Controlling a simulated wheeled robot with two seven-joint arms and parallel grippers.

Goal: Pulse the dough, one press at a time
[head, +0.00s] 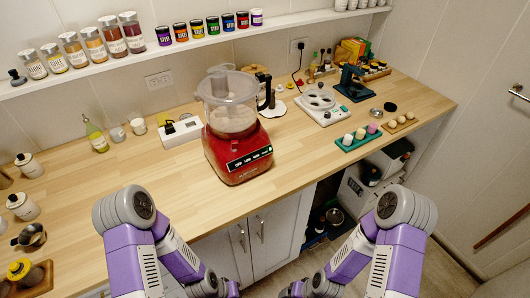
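A red food processor (226,160) stands on the wooden counter near the middle of the head view. Its clear bowl (231,118) sits on the base, with a pale mass, likely the dough, showing dimly inside. A clear lid with a feed tube (227,84) covers the bowl. A dark control panel with small light marks (250,158) is on the front of the base; single buttons are too small to tell apart. Both my arms fold down at the bottom edge, in front of the counter and well apart from the processor. Neither gripper's fingers show.
Jars line the shelf (130,67) above.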

